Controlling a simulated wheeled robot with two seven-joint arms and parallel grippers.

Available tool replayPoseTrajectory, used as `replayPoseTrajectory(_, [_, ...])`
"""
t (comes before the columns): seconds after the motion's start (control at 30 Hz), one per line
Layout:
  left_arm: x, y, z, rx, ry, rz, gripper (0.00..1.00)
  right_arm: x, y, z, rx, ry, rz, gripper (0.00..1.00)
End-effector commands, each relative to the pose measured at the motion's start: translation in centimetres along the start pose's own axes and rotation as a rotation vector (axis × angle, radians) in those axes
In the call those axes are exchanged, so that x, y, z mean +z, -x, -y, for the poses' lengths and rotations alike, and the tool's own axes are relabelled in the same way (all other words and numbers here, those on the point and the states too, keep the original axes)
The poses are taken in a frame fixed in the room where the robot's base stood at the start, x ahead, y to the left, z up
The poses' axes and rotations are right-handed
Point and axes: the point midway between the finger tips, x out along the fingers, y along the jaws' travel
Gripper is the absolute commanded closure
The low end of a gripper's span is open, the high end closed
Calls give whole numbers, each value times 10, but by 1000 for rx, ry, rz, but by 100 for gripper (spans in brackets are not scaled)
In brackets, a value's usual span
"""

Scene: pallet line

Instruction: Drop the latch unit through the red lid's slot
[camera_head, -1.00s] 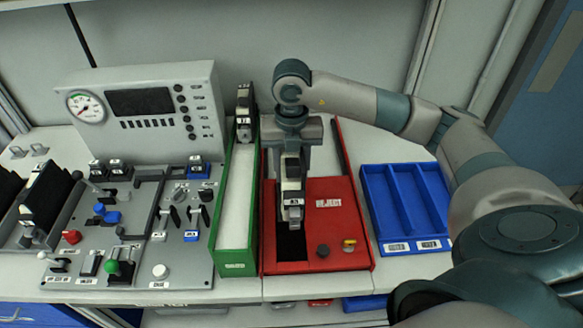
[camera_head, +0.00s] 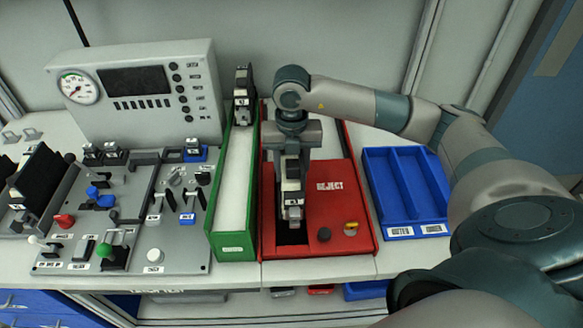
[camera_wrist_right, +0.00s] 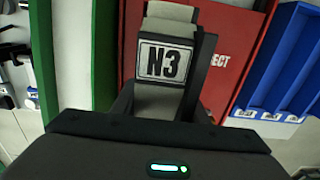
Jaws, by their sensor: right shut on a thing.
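The latch unit (camera_head: 292,190) is a grey and black block with a white label. The lid is marked REJECT. The unit hides most of the slot; a dark strip shows at its front. I cannot tell whether its lower end is inside the slot. My left gripper is not in view.
A green-walled channel (camera_head: 233,245) stands just left of the red box, with a dark unit (camera_head: 243,95) at its back. A blue divided tray (camera_head: 402,232) lies to the right. A control panel (camera_head: 130,225) with levers and buttons fills the left. Knobs sit on the lid's front.

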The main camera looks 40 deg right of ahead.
Motion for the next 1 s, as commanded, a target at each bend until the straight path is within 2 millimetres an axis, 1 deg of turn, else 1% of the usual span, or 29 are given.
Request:
replayPoseTrajectory(0.03, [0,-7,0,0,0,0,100,0,-7,0,1,0,0,93])
replayPoseTrajectory(0.5, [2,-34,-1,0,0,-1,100,0,-39,0,1,0,1,93])
replayPoseTrajectory(0.7, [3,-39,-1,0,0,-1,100,0,-45,0,1,0,1,93])
replayPoseTrajectory(1.0, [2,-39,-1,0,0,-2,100,0,-46,0,1,0,1,93])
